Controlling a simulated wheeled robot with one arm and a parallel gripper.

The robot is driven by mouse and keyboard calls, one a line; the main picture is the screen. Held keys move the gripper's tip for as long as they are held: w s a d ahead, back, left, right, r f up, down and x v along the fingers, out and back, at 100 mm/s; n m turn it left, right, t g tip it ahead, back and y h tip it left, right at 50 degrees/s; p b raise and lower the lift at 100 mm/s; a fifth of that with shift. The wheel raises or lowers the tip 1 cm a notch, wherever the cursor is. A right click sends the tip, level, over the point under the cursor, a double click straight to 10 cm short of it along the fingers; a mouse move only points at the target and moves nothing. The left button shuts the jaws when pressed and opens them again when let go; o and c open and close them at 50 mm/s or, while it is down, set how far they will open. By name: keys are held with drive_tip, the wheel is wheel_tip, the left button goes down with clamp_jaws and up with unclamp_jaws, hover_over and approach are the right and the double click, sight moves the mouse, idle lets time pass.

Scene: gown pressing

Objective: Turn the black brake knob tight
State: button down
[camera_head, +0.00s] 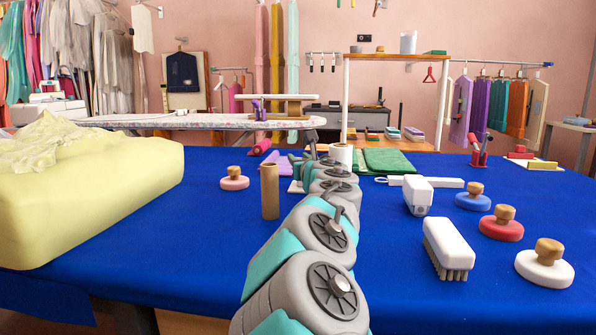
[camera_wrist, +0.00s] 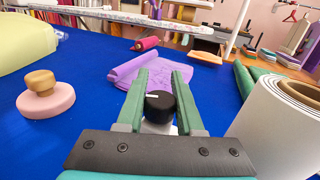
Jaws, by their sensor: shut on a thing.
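The black brake knob (camera_wrist: 160,106) shows in the wrist view, with a short white mark on its upper side and a pale base partly visible below it. My gripper (camera_wrist: 160,98) has its two green fingers on either side of the knob and is shut on it. In the head view my arm stretches away over the blue table, and the arm itself hides the knob and my fingertips there.
A white roll (camera_wrist: 285,125) stands close on the right of my gripper. A pink stamp with a wooden handle (camera_wrist: 45,95) is at left. Purple cloth (camera_wrist: 150,72) lies just beyond. A wooden cylinder (camera_head: 270,190) stands left of my arm; green cloth (camera_head: 388,161) lies right.

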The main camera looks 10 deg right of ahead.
drive_tip(key=m+h, duration=0.1)
drive_tip(key=h, duration=0.1)
drive_tip(key=shift+d+m+h+p, duration=0.25)
drive_tip(key=shift+m+h+p, duration=0.05)
drive_tip(key=shift+m+h, duration=0.1)
drive_tip(key=shift+d+f+m+h, duration=0.15)
drive_tip(key=shift+d+m+h, duration=0.05)
drive_tip(key=shift+m+h, duration=0.25)
drive_tip(key=c, duration=0.5)
unclamp_jaws()
drive_tip(key=shift+c, duration=0.2)
drive_tip(key=shift+s+a, duration=0.1)
drive_tip(key=shift+s, duration=0.05)
drive_tip(key=shift+s+a, duration=0.15)
drive_tip(key=shift+s, duration=1.1)
drive_tip(key=shift+s+a, duration=0.2)
drive_tip(key=shift+s, duration=1.05)
drive_tip(key=shift+s+a, duration=0.15)
drive_tip(key=shift+s, duration=1.1)
